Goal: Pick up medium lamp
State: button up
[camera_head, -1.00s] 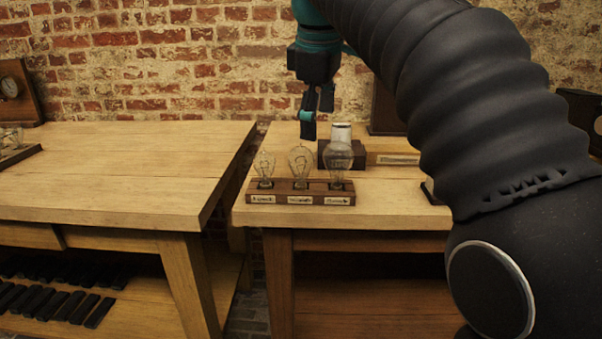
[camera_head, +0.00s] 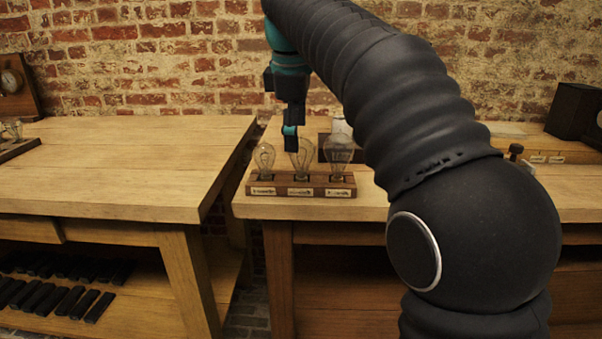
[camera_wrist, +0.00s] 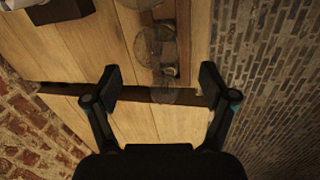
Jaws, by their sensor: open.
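Three clear glass lamps stand upright in a dark wooden rack (camera_head: 284,190) on the right bench. The left lamp (camera_head: 264,157) looks smallest, the middle lamp (camera_head: 303,160) is medium-sized, and the right lamp (camera_head: 340,156) is largest. Label plates on the rack front are too small to read surely. My gripper (camera_head: 291,143) points down over the rack, in front of or close above the middle lamp, partly covering it. In the wrist view my gripper (camera_wrist: 161,80) is open and empty, with faint lamp glass (camera_wrist: 154,44) and the rack beyond the fingers.
A dark block with a pale cylinder (camera_head: 341,127) stands behind the right lamp, partly hidden by my arm. A dark box (camera_head: 573,115) is at the far right. The left bench (camera_head: 110,160) is mostly clear, with a gap between benches. A brick wall is behind.

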aim_at(302, 154)
jog(key=shift+d+b+x, duration=0.2)
jog(key=shift+b+x, duration=0.2)
jog(key=shift+x, duration=1.1)
jog(key=shift+d+b+x, duration=0.25)
jog(key=shift+b+x, duration=0.15)
jog(key=shift+x, duration=1.1)
jog(key=shift+w, duration=0.15)
jog(key=c, duration=1.3)
